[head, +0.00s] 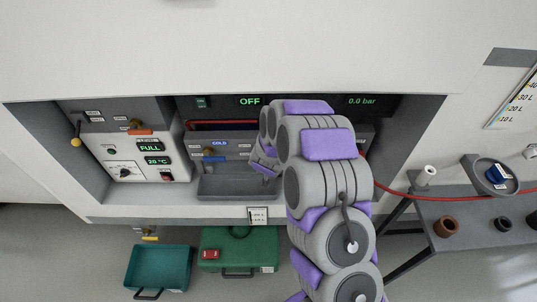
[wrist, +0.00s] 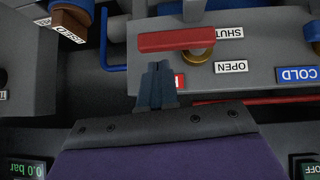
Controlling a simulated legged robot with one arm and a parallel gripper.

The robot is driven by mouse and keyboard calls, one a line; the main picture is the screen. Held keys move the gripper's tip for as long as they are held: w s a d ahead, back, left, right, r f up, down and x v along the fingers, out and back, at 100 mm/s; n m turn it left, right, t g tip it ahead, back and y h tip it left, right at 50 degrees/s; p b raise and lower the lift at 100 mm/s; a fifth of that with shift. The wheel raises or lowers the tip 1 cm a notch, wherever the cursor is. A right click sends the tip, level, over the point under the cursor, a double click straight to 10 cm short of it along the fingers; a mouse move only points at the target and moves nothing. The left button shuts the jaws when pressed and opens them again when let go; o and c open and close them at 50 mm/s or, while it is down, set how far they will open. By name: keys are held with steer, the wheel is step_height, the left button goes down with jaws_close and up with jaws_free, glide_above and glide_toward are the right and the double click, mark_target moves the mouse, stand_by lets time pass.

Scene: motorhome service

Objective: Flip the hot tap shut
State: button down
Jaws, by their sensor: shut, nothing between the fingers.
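The hot tap's red lever (wrist: 178,40) lies crosswise in the wrist view, on a brass stem (wrist: 200,54). It is level with the SHUT label (wrist: 229,32); the OPEN label (wrist: 230,67) is below that. A red label (wrist: 179,82), mostly hidden by my fingers, is probably the hot one. My gripper (wrist: 156,72) is shut and empty, its tips just below the lever's free part in the picture; I cannot tell whether they touch it. In the head view my arm hides the hot tap.
The COLD label (wrist: 298,75) and blue cold lever (head: 213,158) are on the same panel, above a grey tray (head: 225,184). A brown block with a label (wrist: 70,22) and blue pipe are near my gripper. A side table (head: 470,215) stands right.

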steer(key=w+d+r+p+v, duration=0.1)
steer(key=p+v, duration=0.1)
steer(key=v, duration=0.9)
steer(key=shift+s+a+r, duration=0.2)
steer(key=shift+a+r, duration=0.15)
steer(key=shift+a, duration=0.15)
